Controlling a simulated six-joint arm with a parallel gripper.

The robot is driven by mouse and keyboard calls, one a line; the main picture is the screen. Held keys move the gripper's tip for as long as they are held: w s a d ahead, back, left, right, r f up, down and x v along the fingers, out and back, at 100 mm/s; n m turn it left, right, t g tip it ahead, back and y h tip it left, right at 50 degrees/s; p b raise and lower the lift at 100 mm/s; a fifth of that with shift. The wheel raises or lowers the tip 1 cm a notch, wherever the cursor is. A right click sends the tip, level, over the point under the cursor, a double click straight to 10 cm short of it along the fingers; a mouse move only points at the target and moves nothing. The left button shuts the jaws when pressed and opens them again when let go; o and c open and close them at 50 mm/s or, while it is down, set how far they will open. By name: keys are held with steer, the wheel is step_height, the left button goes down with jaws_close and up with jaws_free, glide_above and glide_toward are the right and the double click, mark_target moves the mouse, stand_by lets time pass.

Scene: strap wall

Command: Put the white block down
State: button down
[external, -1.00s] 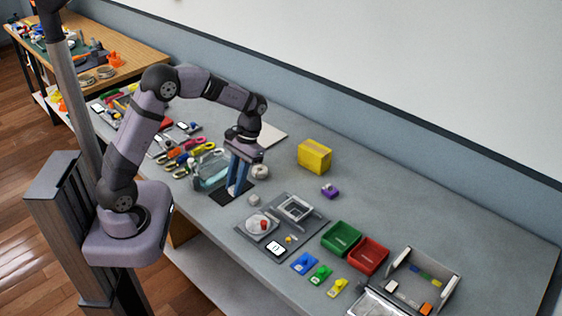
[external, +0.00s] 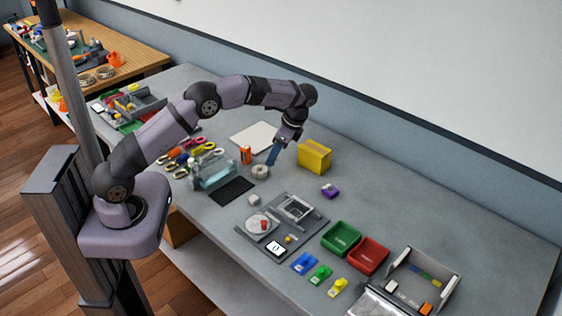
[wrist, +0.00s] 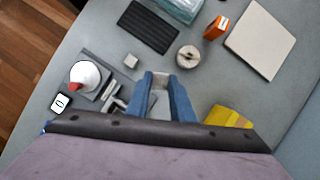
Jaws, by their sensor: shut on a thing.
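My gripper (external: 271,161) points down above the table, between the round roll and the yellow box. In the wrist view its blue fingers (wrist: 162,80) are shut on a small pale block, the white block (wrist: 160,82), of which only a part shows between the fingertips. In the external view the block is hidden or too small to tell apart from the fingers. A separate small light grey block (external: 254,200) lies on the table; it also shows in the wrist view (wrist: 131,61).
A black ribbed mat (external: 232,190), a round roll (external: 260,173), an orange can or box (external: 246,155) and a yellow box (external: 314,157) stand around my gripper. A pale flat board (external: 252,137) lies behind. Green (external: 341,238) and red (external: 368,256) bins are right; table near the purple block (external: 330,191) is clear.

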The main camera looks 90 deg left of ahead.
steer(key=w+a+r+m+t+y+p, duration=0.3)
steer(key=w+a+m, duration=0.5)
steer(key=m, duration=0.3)
step_height(320, 180, up, 3)
steer(key=m+t+h+p, duration=0.1)
steer(key=m+t+p, duration=0.3)
steer(key=m, duration=0.8)
glide_above(317, 146)
steer(key=s+d+b, duration=0.1)
steer(key=d, duration=0.1)
steer(key=shift+s+a+r+t, duration=0.2)
steer(key=shift+a+t, duration=0.05)
steer(key=shift+t, duration=0.05)
steer(key=shift+f+b, duration=0.55)
steer(key=shift+f, duration=4.4)
